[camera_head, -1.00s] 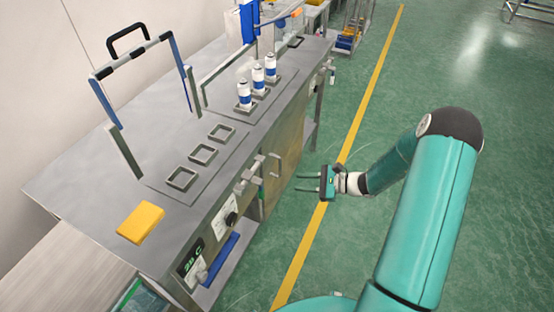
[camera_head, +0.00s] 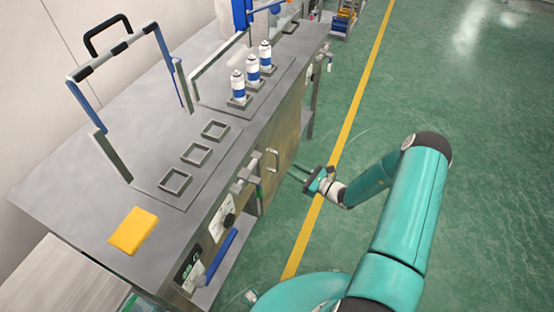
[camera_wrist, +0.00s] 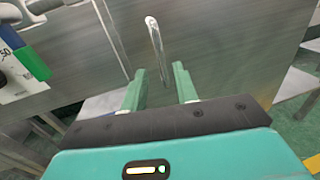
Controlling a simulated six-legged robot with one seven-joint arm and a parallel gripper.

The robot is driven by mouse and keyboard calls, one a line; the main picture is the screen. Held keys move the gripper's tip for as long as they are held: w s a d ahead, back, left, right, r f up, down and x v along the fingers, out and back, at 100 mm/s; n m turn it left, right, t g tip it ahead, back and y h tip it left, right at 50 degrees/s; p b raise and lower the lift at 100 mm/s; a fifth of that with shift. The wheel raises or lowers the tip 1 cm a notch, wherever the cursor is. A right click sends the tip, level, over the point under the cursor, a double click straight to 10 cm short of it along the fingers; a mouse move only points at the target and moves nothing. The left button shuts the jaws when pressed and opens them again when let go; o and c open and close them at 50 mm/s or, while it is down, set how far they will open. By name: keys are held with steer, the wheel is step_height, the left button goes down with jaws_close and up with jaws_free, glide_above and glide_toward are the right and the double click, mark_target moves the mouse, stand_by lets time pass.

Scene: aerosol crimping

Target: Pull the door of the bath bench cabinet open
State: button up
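The bath bench cabinet door (camera_head: 287,140) is a brownish metal panel on the bench's front and looks shut. Its bar handle (camera_head: 272,160) stands upright near the door's left edge. My gripper (camera_head: 294,173) is open and empty, in front of the door and a little to the right of the handle, with its fingers towards the door. In the wrist view, the handle (camera_wrist: 155,45) is straight ahead and slightly tilted. Its lower end shows between the two open fingertips (camera_wrist: 160,80). I see no contact between fingers and handle.
The steel bench top (camera_head: 90,165) holds a yellow block (camera_head: 134,231), empty square holders and several white-and-blue cans (camera_head: 252,70). Valves (camera_head: 245,178) and a blue bar (camera_head: 222,257) project from the front, left of the door. Green floor (camera_head: 450,110) is clear to the right.

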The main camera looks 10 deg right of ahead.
mark_target(278, 169)
steer(key=x, duration=0.8)
steer(key=shift+w+a, duration=0.3)
jaws_close()
